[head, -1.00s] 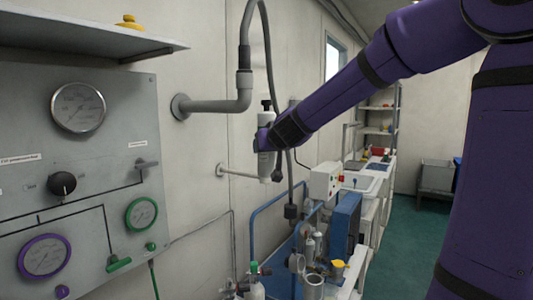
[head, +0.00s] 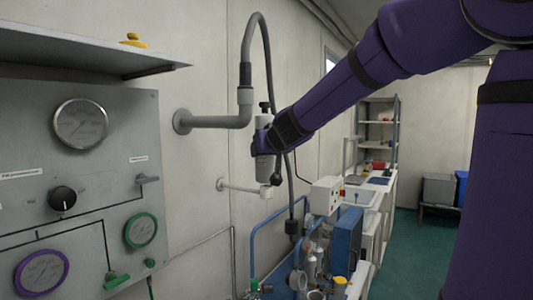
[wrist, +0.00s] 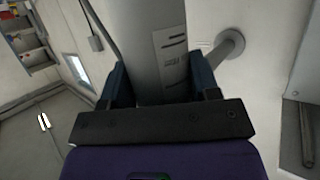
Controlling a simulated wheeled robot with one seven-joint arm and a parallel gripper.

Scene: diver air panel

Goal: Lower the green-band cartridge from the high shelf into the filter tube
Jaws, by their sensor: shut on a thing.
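My gripper (head: 264,141) is shut on a pale grey upright cylinder (head: 265,167) with a black cap, taken to be the cartridge. It hangs in the air in front of the wall. In the wrist view the cylinder (wrist: 158,45) stands between both fingers and carries a pale label with dark marks. No green band shows on it. An open-topped grey tube (head: 316,294), perhaps the filter tube, is low at the bottom edge of the head view, well below the gripper. Its inside is cut off.
A grey wall pipe (head: 215,121) with a hanging hose (head: 268,60) is close beside the gripper. A short pale pipe (head: 245,187) juts out below. The gauge panel (head: 110,180) stands at left under a shelf (head: 90,55) bearing a yellow thing (head: 133,41). Blue rails (head: 275,232) are lower down.

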